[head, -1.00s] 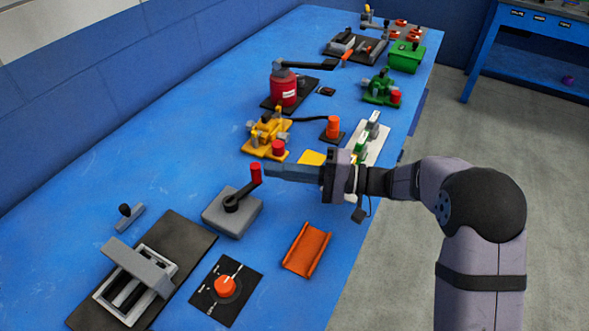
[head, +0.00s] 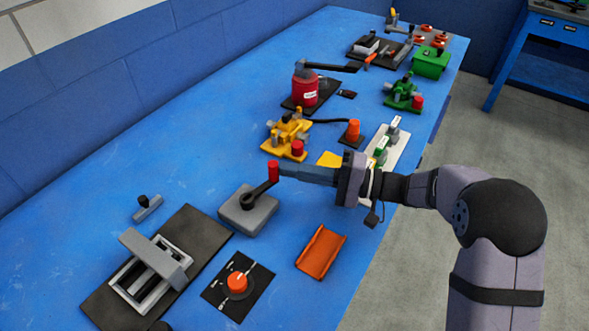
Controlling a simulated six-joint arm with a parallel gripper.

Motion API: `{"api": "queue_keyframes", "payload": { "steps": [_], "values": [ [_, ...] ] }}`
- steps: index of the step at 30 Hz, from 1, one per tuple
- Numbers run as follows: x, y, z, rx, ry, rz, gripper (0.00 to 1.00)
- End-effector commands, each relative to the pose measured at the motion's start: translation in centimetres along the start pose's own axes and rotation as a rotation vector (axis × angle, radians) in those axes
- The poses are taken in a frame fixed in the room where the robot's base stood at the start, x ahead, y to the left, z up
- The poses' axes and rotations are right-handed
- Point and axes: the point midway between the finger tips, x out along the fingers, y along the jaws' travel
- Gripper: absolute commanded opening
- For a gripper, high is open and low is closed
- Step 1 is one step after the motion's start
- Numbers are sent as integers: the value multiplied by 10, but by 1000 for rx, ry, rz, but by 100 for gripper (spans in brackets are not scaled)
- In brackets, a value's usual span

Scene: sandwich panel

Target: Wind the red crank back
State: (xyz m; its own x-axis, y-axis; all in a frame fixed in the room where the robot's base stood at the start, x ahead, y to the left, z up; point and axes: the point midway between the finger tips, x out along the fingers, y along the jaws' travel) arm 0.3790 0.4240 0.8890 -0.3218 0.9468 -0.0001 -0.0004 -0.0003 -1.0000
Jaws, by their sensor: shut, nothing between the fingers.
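The crank has a black arm (head: 257,193) on a grey block (head: 247,212), with an upright red handle (head: 273,171) at the arm's outer end. The arm points up and to the right in the head view. My gripper (head: 284,171) is shut, with nothing between its fingers. Its fingertips are at the right side of the red handle, touching or very near it; I cannot tell which. The fingers come in from the right, roughly level.
An orange tray (head: 320,252) and a black panel with an orange knob (head: 237,282) lie in front. A grey slide fixture (head: 150,270) is at left. A yellow fixture (head: 288,136) and a red canister (head: 305,90) stand behind.

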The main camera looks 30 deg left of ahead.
Motion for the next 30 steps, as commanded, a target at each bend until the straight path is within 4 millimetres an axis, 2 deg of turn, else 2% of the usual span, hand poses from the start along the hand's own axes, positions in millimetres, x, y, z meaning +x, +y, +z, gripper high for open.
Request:
{"api": "queue_keyframes", "payload": {
  "steps": [25, 30],
  "values": [
    [0, 0, 0, 0, 1, 0, 0],
    [-7, 0, -1, -1, 3, -1, 0]
  ]
}}
